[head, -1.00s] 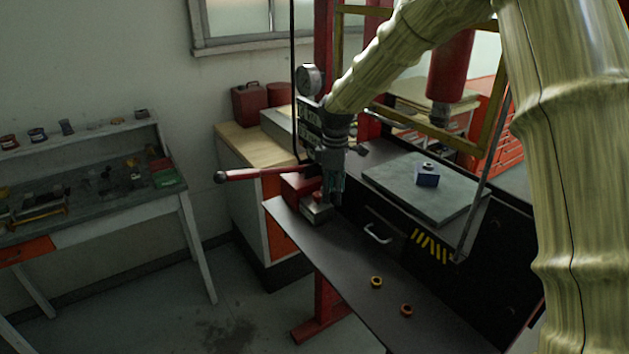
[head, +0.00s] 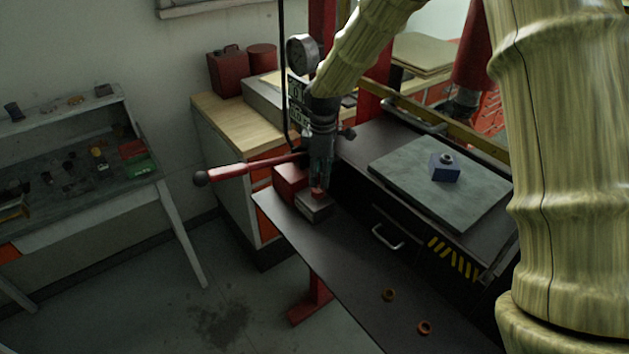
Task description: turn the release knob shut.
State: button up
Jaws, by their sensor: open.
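The release knob (head: 317,193) is a small red piece on top of a grey metal block (head: 314,208), at the front of the red pump body (head: 290,181). My gripper (head: 319,182) points down right above the knob, its fingers open. The fingertips are at the knob's height or just above it. I cannot tell whether they touch it, and they partly hide it. The red pump handle (head: 240,172) with a dark ball end sticks out to the left, behind my gripper.
A round gauge (head: 302,53) stands above, by the red press frame. A grey plate (head: 410,188) carries a blue block (head: 444,168) to the right. A workbench (head: 85,190) stands left.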

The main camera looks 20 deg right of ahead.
aim_at(318, 189)
jog(key=shift+s+f+p, duration=0.35)
jog(key=shift+f, duration=0.2)
jog(key=shift+s+f+p, duration=0.35)
jog(key=shift+f, duration=0.2)
jog(key=w+f, duration=0.4)
jog(key=f, duration=0.1)
jog(key=shift+w+a+p, duration=0.15)
jog(key=shift+p, duration=0.25)
jog(key=shift+s+r, duration=0.3)
jog(key=shift+s, duration=0.25)
jog(key=shift+s+r, duration=0.4)
jog(key=shift+s, duration=0.3)
jog(key=shift+w+d+f, duration=0.1)
jog(key=shift+d, duration=0.1)
jog(key=shift+c, duration=1.3)
jog(key=shift+w+a+f, duration=0.2)
jog(key=shift+w+f, duration=0.2)
jog(key=shift+w, duration=0.1)
jog(key=c, duration=0.5)
jog(key=shift+s+r, duration=0.1)
